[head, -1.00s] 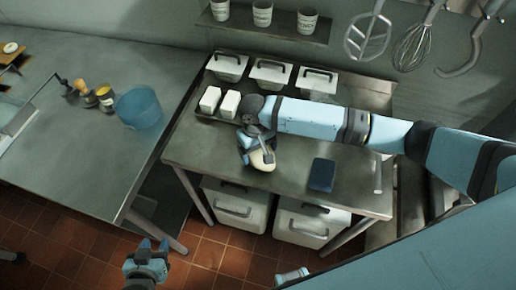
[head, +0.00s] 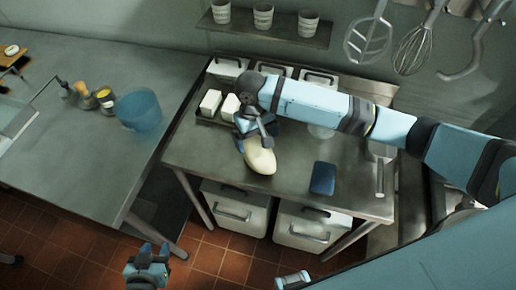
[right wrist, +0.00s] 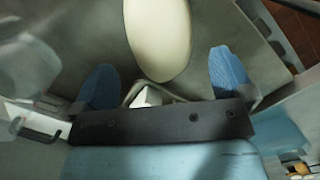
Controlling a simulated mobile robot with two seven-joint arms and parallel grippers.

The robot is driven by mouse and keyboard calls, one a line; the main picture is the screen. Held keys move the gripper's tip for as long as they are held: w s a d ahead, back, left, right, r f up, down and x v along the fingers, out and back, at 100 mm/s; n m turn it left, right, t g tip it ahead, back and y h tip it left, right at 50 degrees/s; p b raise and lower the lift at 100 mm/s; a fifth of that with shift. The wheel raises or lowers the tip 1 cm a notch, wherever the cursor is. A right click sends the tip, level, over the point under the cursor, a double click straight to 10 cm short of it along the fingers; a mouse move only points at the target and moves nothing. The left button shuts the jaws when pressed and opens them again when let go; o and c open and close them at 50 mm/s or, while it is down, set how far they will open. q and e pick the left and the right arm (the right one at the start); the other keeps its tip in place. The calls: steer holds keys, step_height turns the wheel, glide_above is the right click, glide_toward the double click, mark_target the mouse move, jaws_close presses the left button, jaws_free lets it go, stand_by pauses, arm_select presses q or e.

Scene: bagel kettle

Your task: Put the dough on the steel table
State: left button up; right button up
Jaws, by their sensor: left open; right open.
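The dough (head: 260,158) is a pale, smooth oval lump on the steel table (head: 300,165), left of its middle. It also shows in the right wrist view (right wrist: 158,38), at the top centre. My right gripper (head: 247,138) is just behind the dough in the head view, with its arm coming in from the right. In the right wrist view its two blue fingers (right wrist: 160,75) are wide apart, with the dough's near end between or just beyond them and a gap on each side. My left gripper (head: 151,254) is open and empty, low over the tiled floor.
A blue block-like item (head: 323,178) lies on the steel table to the right of the dough. Two white blocks (head: 220,103) stand at the back left, near lidded bins. A blue bucket (head: 139,110) stands on the left counter (head: 95,160). Hanging utensils (head: 412,48) are at upper right.

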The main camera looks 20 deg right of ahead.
arm_select(q)
steer(key=shift+w+d+f, duration=0.1)
steer(key=shift+f, duration=0.05)
arm_select(e)
steer(key=r, duration=0.5)
steer(key=shift+w, duration=0.35)
steer(key=shift+f, duration=0.1)
